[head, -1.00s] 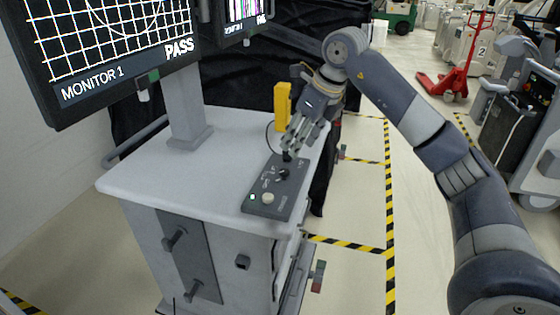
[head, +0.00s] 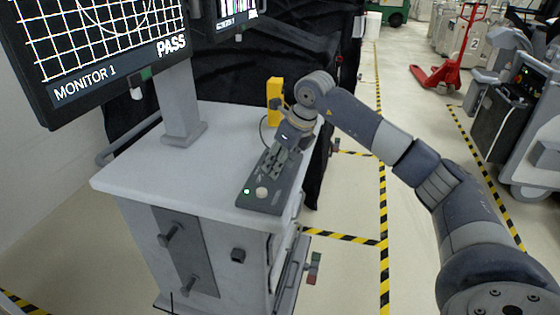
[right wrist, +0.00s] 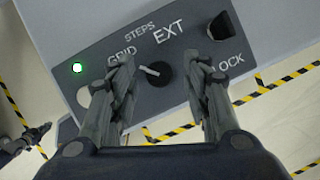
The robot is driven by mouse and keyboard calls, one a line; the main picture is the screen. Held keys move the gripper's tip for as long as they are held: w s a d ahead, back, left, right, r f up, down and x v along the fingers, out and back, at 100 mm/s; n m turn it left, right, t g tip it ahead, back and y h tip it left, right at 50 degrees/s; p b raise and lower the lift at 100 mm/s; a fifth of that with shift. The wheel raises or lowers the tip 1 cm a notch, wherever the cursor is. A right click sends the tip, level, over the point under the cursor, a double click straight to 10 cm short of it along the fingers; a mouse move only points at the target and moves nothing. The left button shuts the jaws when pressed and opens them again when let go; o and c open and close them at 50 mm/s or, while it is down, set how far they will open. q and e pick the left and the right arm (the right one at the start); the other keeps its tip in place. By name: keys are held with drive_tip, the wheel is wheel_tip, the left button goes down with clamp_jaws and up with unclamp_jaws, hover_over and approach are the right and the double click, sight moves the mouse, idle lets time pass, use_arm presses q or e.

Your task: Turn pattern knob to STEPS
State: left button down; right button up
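The control box (head: 264,197) lies on the cart top, and the right wrist view shows its grey face (right wrist: 185,60) close up. The black pattern knob (right wrist: 157,76) has a white pointer mark aimed left, towards the GRID label (right wrist: 122,54). The STEPS label (right wrist: 139,26) is farther up, with EXT (right wrist: 169,32) to its right. My right gripper (right wrist: 158,66) is open, with one finger on each side of the knob and gaps showing. In the head view my right gripper (head: 266,172) covers the knob. My left gripper is not in view.
A second dark knob (right wrist: 221,25) sits near the LOCK label, close to my right-hand finger. A lit green indicator (right wrist: 77,68) and a pale round button (right wrist: 73,122) are at left.

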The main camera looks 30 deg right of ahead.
clamp_jaws()
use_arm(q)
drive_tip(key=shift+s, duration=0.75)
use_arm(e)
drive_tip(key=shift+a+m, duration=0.1)
drive_tip(key=shift+m, duration=0.2)
drive_tip(key=m+h, duration=0.1)
drive_tip(key=m, duration=0.2)
drive_tip(key=shift+a+h, duration=0.15)
drive_tip(key=shift+h, duration=0.15)
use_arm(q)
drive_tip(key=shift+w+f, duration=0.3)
use_arm(e)
drive_tip(key=m+h, duration=0.1)
drive_tip(key=m, duration=0.4)
drive_tip(key=shift+a+r+h, duration=0.1)
drive_tip(key=shift+h, duration=0.3)
drive_tip(key=shift+o, duration=0.5)
unclamp_jaws()
